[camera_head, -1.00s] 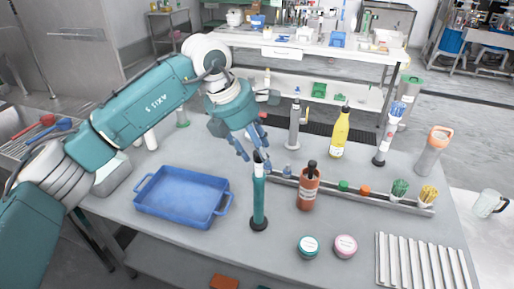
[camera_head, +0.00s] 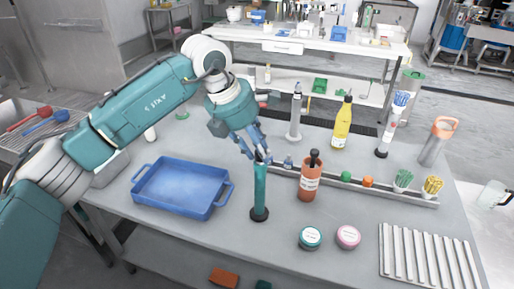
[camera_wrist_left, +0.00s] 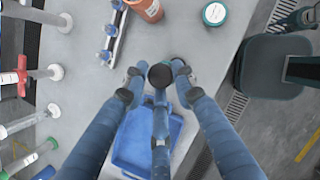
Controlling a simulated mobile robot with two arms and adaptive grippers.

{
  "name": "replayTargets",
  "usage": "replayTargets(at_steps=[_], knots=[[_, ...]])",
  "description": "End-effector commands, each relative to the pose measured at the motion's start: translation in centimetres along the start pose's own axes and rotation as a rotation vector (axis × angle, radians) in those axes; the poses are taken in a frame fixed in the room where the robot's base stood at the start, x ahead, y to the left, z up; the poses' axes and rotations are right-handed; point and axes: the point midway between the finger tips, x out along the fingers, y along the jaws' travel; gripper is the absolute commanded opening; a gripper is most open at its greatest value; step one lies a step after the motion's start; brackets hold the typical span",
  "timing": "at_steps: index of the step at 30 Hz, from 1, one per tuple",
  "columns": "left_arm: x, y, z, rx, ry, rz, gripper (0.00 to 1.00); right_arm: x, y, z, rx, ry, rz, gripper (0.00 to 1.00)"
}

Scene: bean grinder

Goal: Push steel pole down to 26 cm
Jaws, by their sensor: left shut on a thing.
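A slim teal upright post (camera_head: 260,190) on a round black base stands near the middle of the table in the head view. My left gripper (camera_head: 260,157) is at its top, and its blue fingers are shut around the upper end. In the left wrist view, the fingertips of my left gripper (camera_wrist_left: 158,76) are gathered close together and hide most of the post. Any bare steel section at the top is hidden by the fingers. My right gripper is not in view.
A blue tray (camera_head: 142,205) lies left of the post. An orange-brown bottle (camera_head: 309,182), a yellow bottle (camera_head: 342,126) and a narrow rack (camera_head: 328,187) are to the right. Two round tins, one teal (camera_head: 311,237) and one pink (camera_head: 347,236), lie in front right.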

Motion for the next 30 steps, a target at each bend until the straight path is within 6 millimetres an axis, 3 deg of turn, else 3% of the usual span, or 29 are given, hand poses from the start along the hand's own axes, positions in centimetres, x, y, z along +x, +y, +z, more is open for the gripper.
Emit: replayTargets(at_steps=[5,6,9,20,30], knots=[[0.5,-0.1,-0.4,-0.001,0.013,-0.004,0.0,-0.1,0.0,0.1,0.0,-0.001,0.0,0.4],[0.5,-0.1,-0.4,-0.001,0.013,-0.005,0.29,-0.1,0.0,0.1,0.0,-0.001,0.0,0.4],[0.5,-0.1,-0.4,0.0,0.012,-0.005,0.43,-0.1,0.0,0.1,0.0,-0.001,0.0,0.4],[-0.3,0.0,-0.2,0.0,0.007,-0.001,0.43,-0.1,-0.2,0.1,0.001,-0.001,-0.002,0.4],[-6.9,0.1,-0.1,-0.001,0.007,0.0,0.43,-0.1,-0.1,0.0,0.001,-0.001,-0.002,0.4]])
